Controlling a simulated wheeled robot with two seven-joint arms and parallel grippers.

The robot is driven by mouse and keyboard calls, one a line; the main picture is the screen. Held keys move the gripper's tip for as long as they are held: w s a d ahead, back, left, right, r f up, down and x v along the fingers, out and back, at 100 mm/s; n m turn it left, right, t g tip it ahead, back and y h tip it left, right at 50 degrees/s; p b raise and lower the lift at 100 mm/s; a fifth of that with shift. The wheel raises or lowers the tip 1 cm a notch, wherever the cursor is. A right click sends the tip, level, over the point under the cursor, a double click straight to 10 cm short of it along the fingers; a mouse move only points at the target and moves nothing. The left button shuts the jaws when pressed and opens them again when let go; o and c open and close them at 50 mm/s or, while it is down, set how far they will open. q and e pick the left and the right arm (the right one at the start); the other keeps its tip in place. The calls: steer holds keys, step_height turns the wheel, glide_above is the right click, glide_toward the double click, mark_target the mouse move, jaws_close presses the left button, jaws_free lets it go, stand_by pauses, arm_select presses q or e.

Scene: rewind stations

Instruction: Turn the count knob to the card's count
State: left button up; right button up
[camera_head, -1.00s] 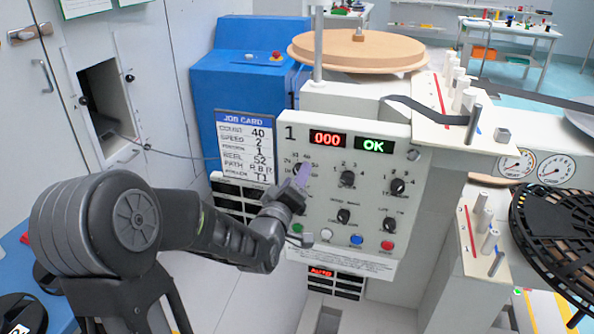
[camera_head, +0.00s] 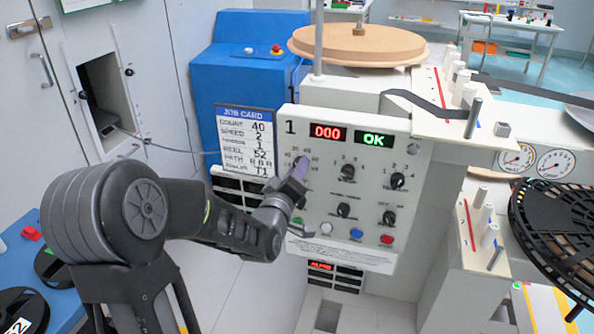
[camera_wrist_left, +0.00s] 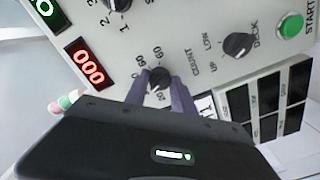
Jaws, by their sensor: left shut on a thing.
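The control panel (camera_head: 290,124) of station 1 shows a red "000" display (camera_head: 328,134) and a green "OK" display (camera_head: 373,140). The job card (camera_head: 233,128) left of it reads count 40. My left gripper (camera_head: 299,174) reaches the panel's upper left knob. My right gripper is not in view.
Other black knobs (camera_head: 347,172) sit right of the count knob. Green, white, blue and red buttons line the panel's lower part, with the red button (camera_head: 387,239) at the right. A blue cabinet (camera_head: 235,75) stands behind. A wooden disc (camera_head: 335,48) lies above.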

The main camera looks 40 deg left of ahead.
arm_select(q)
jaws_close()
steer(key=shift+m+b, duration=3.1)
steer(key=shift+m, duration=1.2)
steer(key=o, duration=1)
jaws_free()
